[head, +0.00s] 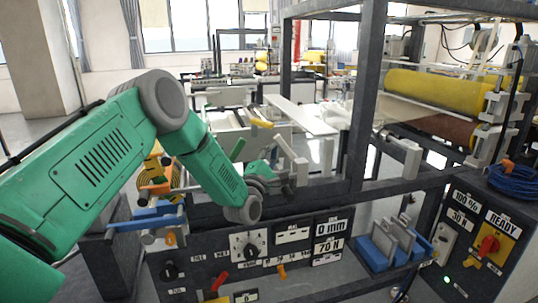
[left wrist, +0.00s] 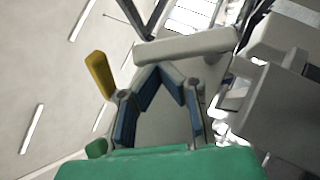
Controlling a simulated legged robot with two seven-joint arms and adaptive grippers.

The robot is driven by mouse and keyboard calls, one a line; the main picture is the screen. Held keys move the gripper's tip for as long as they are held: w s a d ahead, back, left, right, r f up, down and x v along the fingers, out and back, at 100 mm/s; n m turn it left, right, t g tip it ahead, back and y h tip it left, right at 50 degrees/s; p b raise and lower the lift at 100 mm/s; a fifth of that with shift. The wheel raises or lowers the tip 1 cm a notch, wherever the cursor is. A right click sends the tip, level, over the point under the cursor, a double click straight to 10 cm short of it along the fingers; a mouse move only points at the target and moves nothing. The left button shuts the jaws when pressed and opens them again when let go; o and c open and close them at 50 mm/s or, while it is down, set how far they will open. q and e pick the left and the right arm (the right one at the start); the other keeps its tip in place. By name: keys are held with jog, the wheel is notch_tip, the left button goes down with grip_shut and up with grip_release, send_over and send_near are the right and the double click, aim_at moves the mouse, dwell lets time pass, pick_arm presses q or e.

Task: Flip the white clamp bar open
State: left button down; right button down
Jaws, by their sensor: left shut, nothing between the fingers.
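A pale white bar (head: 286,148) stands tilted above the machine's dark front rail in the head view, just above my left gripper (head: 284,182). In the left wrist view a white bar with a rounded end (left wrist: 185,44) lies across the picture, just beyond the fingertips. My left gripper also shows there (left wrist: 160,72), its blue-padded fingers meeting at the tips with nothing between them. I cannot tell whether the fingertips touch the bar. My right gripper is in neither view.
A control panel with knobs (head: 250,245) lies below my left arm. A dark frame post (head: 366,95) stands right of the gripper. A yellow roller (head: 440,88) is at the right. Blue-handled parts (head: 150,218) sit at the left.

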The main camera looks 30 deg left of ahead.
pick_arm(q)
jog(key=shift+a, duration=0.2)
jog(key=shift+d+r+m+p, duration=0.2)
jog(key=shift+m+p, duration=0.1)
jog(key=shift+m, duration=0.2)
